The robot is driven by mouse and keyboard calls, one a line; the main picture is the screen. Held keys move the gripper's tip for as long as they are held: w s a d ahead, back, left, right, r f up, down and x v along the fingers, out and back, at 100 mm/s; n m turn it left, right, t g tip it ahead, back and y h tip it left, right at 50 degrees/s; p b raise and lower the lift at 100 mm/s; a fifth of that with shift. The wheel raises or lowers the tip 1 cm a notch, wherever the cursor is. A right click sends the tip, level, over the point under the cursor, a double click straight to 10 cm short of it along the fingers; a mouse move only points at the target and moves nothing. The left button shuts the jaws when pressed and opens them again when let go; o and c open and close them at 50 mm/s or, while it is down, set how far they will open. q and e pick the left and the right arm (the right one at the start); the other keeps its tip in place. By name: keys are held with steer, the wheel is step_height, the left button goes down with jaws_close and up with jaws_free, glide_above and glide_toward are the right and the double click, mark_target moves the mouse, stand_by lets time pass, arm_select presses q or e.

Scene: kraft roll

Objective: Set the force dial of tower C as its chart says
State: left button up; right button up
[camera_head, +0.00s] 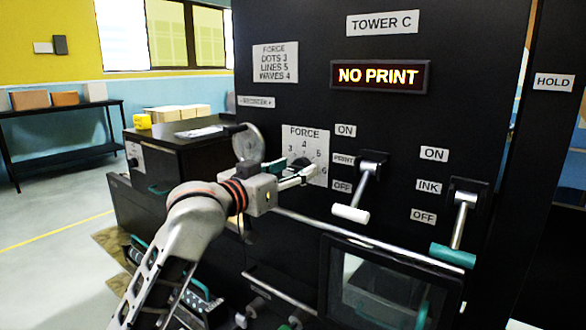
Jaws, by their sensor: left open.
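The force dial plate (305,139) of tower C is white, with the word FORCE and numbers around it; 3, 4, 5 and 6 are readable. My left gripper (299,172) is open at the lower part of this plate, its fingers pointing right at the dial. The fingers hide most of the knob, so I cannot tell its setting or whether they touch it. The chart (275,63) above reads FORCE, DOTS 3, LINES 5, WAVES 4. The TOWER C sign (382,22) is at the top. My right gripper is not in view.
A lit display (380,76) reads NO PRINT. Right of the dial, the print lever (352,213) and the teal-ended ink lever (453,255) stick out from the black panel.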

arm_select(q)
steer(key=shift+w+d, duration=0.15)
steer(key=shift+w, duration=0.05)
steer(key=c, duration=1.1)
